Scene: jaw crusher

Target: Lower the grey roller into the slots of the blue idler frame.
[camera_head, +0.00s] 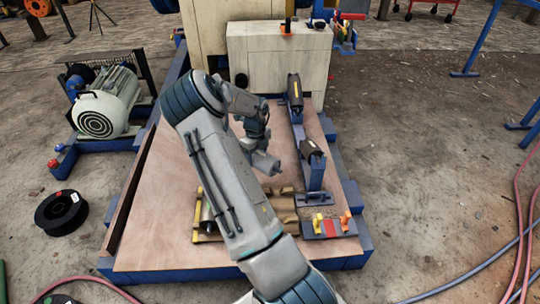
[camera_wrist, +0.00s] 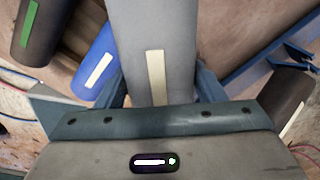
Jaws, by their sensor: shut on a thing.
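The grey roller (camera_wrist: 158,45) with a cream stripe fills the upper middle of the wrist view. My gripper (camera_wrist: 158,103) is shut on it; the jaw tips are largely hidden. The blue idler frame (camera_head: 318,179) stands on the right half of the wooden deck in the head view, with dark rollers (camera_head: 296,92) and (camera_head: 312,151) on it. Blue frame-like bars (camera_wrist: 286,34) show at the right in the wrist view. In the head view my arm hides most of the gripper and roller. I cannot tell whether the roller touches the slots.
A blue roller (camera_wrist: 97,62) and a black, green-striped roller (camera_wrist: 38,32) lie left in the wrist view. A dark roller (camera_wrist: 290,105) is at right. A wooden cradle (camera_head: 282,207) and a tool plate (camera_head: 329,228) occupy the deck's front. A motor (camera_head: 103,108) stands left.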

